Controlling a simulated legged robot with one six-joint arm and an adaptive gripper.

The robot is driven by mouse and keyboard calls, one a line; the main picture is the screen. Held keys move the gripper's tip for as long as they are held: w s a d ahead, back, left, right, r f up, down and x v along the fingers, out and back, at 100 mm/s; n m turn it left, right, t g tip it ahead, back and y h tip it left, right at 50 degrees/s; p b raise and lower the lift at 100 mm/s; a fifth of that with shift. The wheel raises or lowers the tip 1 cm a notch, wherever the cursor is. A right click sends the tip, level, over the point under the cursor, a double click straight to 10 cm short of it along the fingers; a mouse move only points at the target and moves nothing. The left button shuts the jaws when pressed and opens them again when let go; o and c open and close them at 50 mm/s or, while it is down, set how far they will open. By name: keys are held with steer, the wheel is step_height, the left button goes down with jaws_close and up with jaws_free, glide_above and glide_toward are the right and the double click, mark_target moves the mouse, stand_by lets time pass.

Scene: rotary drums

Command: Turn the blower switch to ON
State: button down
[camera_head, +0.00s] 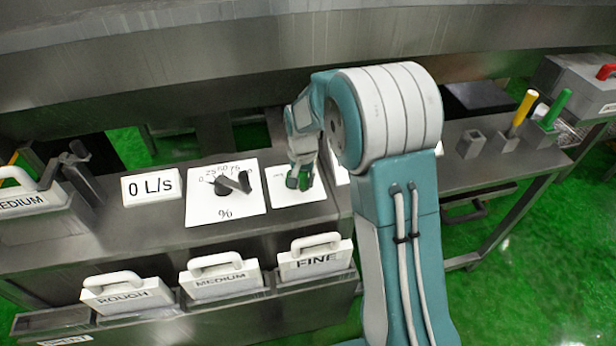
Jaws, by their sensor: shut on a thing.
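My gripper (299,180) points down over a white panel (290,201) on the metal bench, to the right of the percent dial. It is shut on a small part on that panel, which I take to be the blower switch. The fingers hide most of it, and the switch's position and the panel's lettering cannot be read. A white display (151,187) at the left of the bench reads 0 L/s.
The percent dial (228,186) with a dark knob stands just left of my gripper. Handled boxes marked ROUGH (128,297), MEDIUM (222,284) and FINE (316,264) sit along the front. Yellow (522,110) and green (556,107) handles stand at the right. A large metal drum (200,65) overhangs the back.

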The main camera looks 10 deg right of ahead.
steer(key=a+m, duration=0.1)
steer(key=m, duration=0.1)
steer(key=a+m, duration=0.2)
steer(key=m, duration=0.1)
steer(key=shift+f+m, duration=0.15)
steer(key=shift+m, duration=0.15)
steer(key=m, duration=0.1)
steer(key=a+m, duration=0.1)
steer(key=shift+w+a+m, duration=0.15)
steer(key=shift+w+m, duration=0.05)
steer(key=shift+m, duration=0.1)
steer(key=shift+w+a+m, duration=0.25)
steer(key=shift+a+m, duration=0.1)
steer(key=shift+m, duration=0.5)
steer(key=shift+w+a+m, duration=0.25)
steer(key=shift+a+m, duration=0.1)
steer(key=shift+m, duration=0.5)
steer(key=shift+c, duration=2)
jaws_free()
steer(key=shift+w+a, duration=0.1)
steer(key=shift+w, duration=0.05)
step_height(320, 180, up, 12)
